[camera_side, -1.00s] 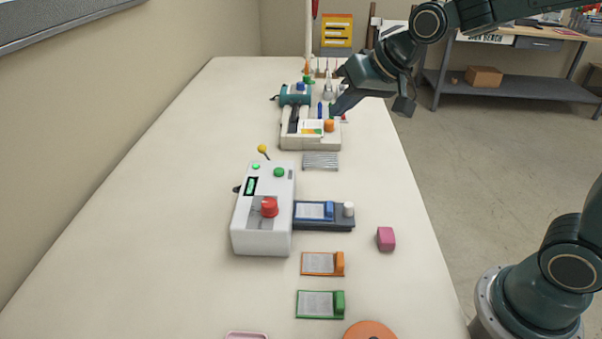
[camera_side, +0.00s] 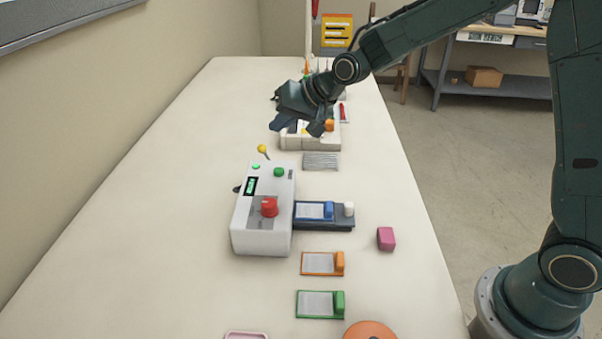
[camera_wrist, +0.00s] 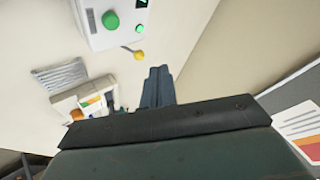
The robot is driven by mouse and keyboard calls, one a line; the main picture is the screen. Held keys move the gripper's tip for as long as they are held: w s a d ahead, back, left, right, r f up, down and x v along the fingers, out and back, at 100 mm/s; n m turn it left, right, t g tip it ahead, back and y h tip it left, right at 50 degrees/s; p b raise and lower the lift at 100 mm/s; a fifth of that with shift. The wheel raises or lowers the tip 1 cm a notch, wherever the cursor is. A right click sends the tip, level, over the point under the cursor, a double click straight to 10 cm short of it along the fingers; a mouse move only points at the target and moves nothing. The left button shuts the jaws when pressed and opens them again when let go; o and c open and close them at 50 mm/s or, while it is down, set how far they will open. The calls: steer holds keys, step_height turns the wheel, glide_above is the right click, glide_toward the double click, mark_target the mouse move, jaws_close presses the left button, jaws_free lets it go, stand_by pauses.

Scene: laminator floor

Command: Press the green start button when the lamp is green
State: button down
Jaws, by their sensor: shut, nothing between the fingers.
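The white laminator (camera_side: 262,225) stands mid-table with a green start button (camera_side: 279,172) on its top. Left of the button is a small lit green lamp (camera_side: 256,167). A green-lit display and a red knob (camera_side: 269,207) are also on it. In the wrist view the green button (camera_wrist: 110,20) and the green lamp (camera_wrist: 140,28) show at the top. My gripper (camera_side: 296,127) is shut and empty, above the table beyond the laminator, apart from the button. Its shut fingers show in the wrist view (camera_wrist: 157,85).
A yellow-knobbed lever (camera_side: 262,148) sticks up at the laminator's far end. A blue card lies on the dark tray (camera_side: 325,224) at its right. Orange (camera_side: 318,264) and green (camera_side: 316,304) cards and a pink block (camera_side: 385,239) lie nearer. Another device (camera_side: 310,143) stands under my gripper.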

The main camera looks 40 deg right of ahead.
steer(key=shift+f, duration=0.2)
stand_by(0.3)
glide_above(283, 174)
steer(key=shift+f, duration=4.25)
